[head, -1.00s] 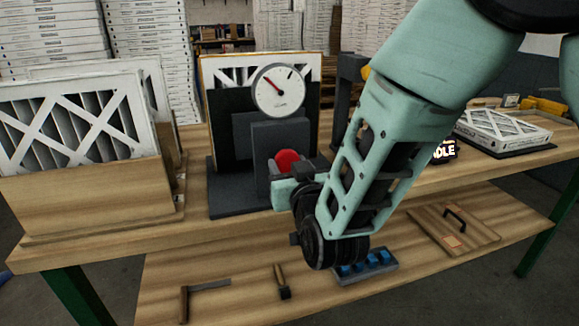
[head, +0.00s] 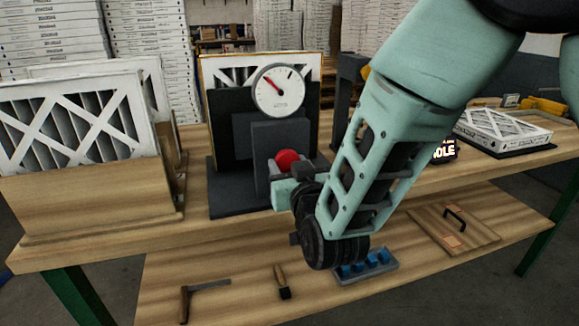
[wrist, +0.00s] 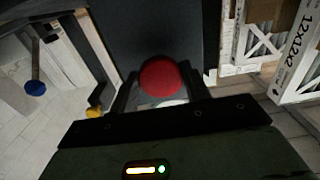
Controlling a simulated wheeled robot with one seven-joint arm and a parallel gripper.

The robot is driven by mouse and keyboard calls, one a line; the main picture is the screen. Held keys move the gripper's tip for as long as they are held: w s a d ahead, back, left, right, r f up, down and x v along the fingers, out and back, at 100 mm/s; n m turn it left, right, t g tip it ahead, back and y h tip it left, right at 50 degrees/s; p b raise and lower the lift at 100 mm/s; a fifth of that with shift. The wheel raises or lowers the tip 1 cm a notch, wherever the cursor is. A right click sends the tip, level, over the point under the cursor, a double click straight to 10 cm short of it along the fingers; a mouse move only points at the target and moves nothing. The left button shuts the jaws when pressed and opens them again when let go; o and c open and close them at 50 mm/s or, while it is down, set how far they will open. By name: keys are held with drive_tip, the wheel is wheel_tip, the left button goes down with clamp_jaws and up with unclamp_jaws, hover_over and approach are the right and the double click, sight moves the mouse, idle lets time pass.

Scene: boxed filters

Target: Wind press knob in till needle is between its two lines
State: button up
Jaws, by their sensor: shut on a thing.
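The red press knob (head: 287,160) sticks out of the front of a dark grey press block (head: 262,140). My gripper (head: 284,170) is shut on the knob, with a finger on either side of it; the wrist view also shows the red knob (wrist: 160,78) between the fingers. The round white gauge (head: 279,92) stands above the block. Its red needle points to the upper left. A short black mark sits at the upper right of the dial, clearly apart from the needle. I cannot make out two separate lines at this size.
A boxed filter (head: 80,125) stands in a wooden holder at the left. Another filter (head: 505,128) lies flat at the right of the bench. The lower shelf holds a square, a brush, a blue-slotted tray (head: 366,264) and a handled board (head: 453,224).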

drive_tip(key=o, duration=1)
drive_tip(key=shift+c, duration=0.2)
drive_tip(key=p+v, duration=1.4)
drive_tip(key=v, duration=0.3)
drive_tip(key=shift+s, duration=0.25)
